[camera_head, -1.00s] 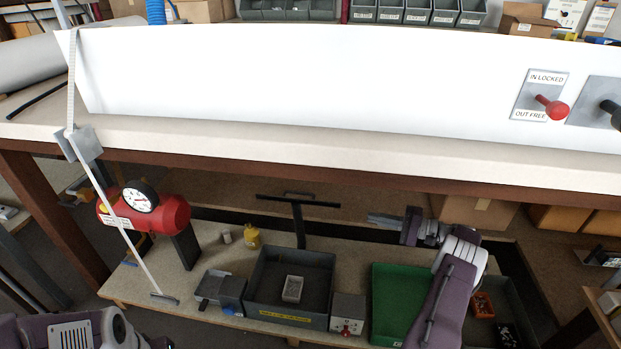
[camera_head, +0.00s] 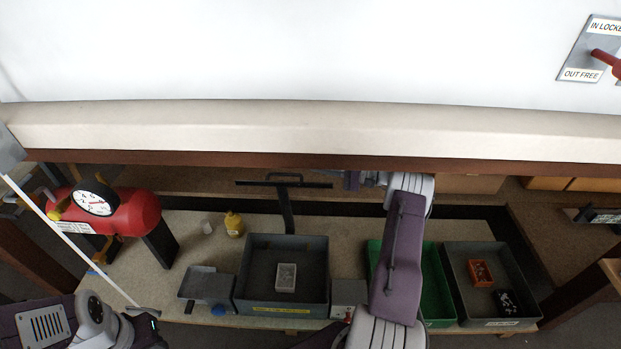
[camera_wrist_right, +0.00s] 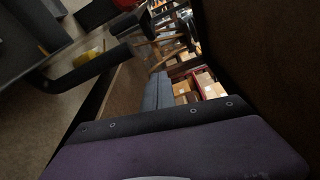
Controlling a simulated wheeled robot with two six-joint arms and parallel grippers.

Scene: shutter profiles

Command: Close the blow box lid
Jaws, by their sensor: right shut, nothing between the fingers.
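A dark grey open box (camera_head: 285,240) with a yellow label on its front stands on the low bench, with a small white tray inside. I take it to be the blow box, but cannot read the label. Behind it stands a dark post with a black crossbar and handle (camera_head: 284,184); I cannot tell if this is its lid. My right arm reaches over the green tray toward the bench's back. Its gripper (camera_wrist_right: 158,85) is shut and empty, mostly hidden under the upper table's edge in the head view. My left arm shows at lower left; its fingers are not visible.
The upper table (camera_head: 300,130) overhangs the bench. A red tank with a gauge (camera_head: 120,212) stands left, beside a yellow bottle (camera_head: 234,225). A green tray (camera_head: 438,290) and another grey tray (camera_head: 490,270) are right. A thin white rod (camera_head: 70,243) slants at left.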

